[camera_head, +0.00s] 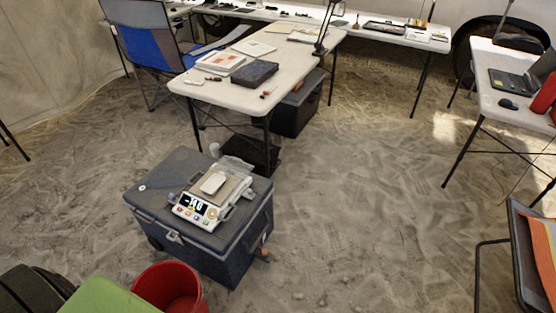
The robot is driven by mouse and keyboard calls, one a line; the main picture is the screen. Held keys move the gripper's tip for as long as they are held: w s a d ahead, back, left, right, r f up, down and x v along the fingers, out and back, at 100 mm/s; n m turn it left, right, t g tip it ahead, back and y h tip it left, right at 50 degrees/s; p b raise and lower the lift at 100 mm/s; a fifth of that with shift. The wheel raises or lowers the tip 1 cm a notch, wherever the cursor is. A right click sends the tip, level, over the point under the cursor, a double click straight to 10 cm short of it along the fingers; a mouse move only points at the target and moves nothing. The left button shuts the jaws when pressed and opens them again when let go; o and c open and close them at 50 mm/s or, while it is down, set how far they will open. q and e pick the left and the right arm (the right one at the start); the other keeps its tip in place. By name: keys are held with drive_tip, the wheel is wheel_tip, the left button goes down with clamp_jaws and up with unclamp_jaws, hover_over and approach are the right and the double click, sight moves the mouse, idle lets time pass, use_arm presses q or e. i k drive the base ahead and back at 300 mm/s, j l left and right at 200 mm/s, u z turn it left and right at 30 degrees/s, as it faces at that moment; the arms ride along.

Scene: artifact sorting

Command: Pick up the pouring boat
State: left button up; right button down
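I cannot clearly pick out a pouring boat in the head view. A small white item (213,183) lies on the pan of a white weighing scale (196,211); it is too small to tell whether it is the boat. The scale, with a lit display, stands on the lid of a dark grey cooler box (160,182). Neither of my grippers is in view.
A red bucket (170,283) and a green surface (110,297) are at the lower left. A white table (295,68) with books and a dark case stands behind the box. A laptop table (490,98) and folding chair (520,260) are right. Sandy floor (370,210) between is clear.

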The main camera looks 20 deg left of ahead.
sight(214, 182)
drive_tip(key=i+u, duration=0.15)
drive_tip(key=i, duration=0.3)
drive_tip(key=i+l+u, duration=0.1)
drive_tip(key=i, duration=0.3)
drive_tip(key=i+l+u, duration=0.15)
drive_tip(key=i, duration=0.3)
drive_tip(key=i+l+u, duration=0.1)
drive_tip(key=i+l, duration=0.15)
drive_tip(key=i, duration=0.15)
